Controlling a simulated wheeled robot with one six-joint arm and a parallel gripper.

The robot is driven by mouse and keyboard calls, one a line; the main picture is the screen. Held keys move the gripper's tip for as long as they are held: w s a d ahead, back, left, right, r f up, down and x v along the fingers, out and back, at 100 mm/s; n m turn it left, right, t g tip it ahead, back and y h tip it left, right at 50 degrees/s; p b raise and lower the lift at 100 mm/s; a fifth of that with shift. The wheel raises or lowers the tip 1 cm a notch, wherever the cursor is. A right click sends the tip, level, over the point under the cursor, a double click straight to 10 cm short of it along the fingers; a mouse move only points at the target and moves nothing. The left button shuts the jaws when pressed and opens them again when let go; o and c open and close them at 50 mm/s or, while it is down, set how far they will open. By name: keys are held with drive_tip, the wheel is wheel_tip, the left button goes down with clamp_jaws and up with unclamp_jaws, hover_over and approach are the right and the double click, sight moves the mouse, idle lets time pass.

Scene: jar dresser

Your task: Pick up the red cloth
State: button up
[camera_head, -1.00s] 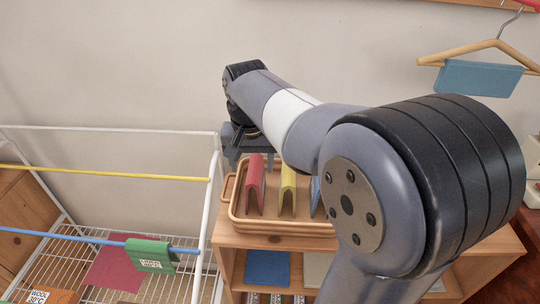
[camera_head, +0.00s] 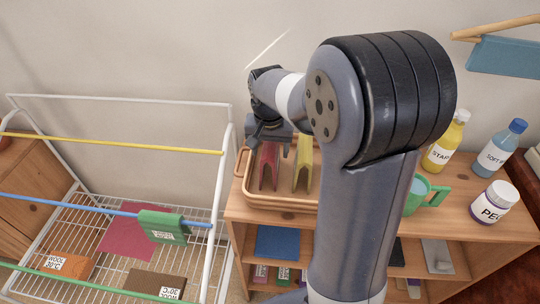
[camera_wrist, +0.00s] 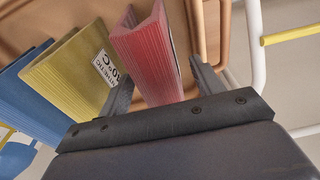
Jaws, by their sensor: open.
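The red cloth (camera_head: 268,166) stands folded, like an upside-down V, at the left end of a wicker-coloured tray (camera_head: 283,205) on the wooden dresser. It also shows in the wrist view (camera_wrist: 147,55), ribbed and pink-red. My gripper (camera_wrist: 163,84) is open, with one finger on each side of the red cloth's near end; I cannot tell whether they touch it. In the head view my gripper (camera_head: 270,132) is just above and behind the cloth, partly hidden by my arm.
A yellow cloth (camera_head: 303,165) stands close beside the red one, and a blue cloth (camera_wrist: 38,100) beyond it. A white drying rack (camera_head: 226,170) holds a green cloth (camera_head: 163,226) and a dark red cloth (camera_head: 128,231). Bottles and a green mug (camera_head: 421,195) stand right on the dresser.

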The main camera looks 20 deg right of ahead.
drive_tip(key=shift+f, duration=0.35)
drive_tip(key=shift+c, duration=0.2)
drive_tip(key=c, duration=1)
